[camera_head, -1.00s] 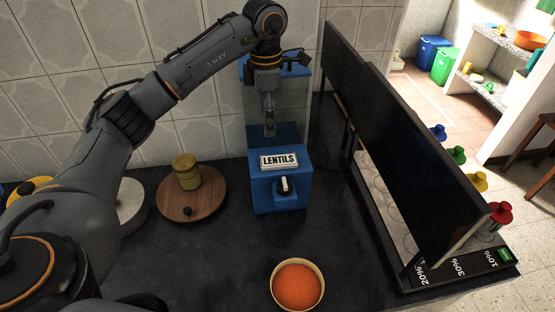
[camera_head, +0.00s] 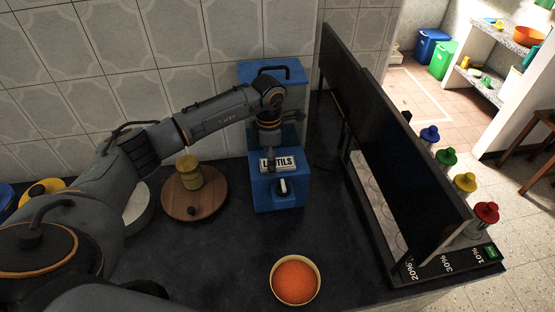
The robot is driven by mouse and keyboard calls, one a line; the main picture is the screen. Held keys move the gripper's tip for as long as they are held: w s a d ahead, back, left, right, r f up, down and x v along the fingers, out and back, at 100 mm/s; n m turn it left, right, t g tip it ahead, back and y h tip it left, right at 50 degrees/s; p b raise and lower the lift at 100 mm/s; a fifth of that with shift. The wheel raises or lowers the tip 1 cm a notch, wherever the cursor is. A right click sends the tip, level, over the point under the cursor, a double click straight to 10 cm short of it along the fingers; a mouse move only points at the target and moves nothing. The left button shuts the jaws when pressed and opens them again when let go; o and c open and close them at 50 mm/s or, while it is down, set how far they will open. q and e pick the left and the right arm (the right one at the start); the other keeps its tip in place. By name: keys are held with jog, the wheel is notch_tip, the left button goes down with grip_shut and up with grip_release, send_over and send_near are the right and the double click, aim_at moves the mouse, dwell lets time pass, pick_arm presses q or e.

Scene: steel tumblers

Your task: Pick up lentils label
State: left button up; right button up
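The lentils label (camera_head: 293,163) is a small white plate with black letters, on the front of a blue dispenser (camera_head: 262,196) against the tiled wall. My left gripper (camera_head: 271,158) points down right at the label, and its fingertips cover some of the middle letters. I cannot tell if the fingers touch the label or how far apart they are. My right gripper is not in view.
A bowl of orange lentils (camera_head: 295,281) stands on the dark counter in front. A round wooden board (camera_head: 207,207) with a yellowish jar (camera_head: 188,172) is left of the dispenser. A tall black panel (camera_head: 395,140) stands to the right, with several coloured-knobbed pieces (camera_head: 464,184) behind it.

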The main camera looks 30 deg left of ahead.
pick_arm(q)
jog(key=shift+f, duration=0.1)
jog(key=shift+c, duration=0.4)
jog(key=c, duration=1)
jog(key=shift+o, duration=0.2)
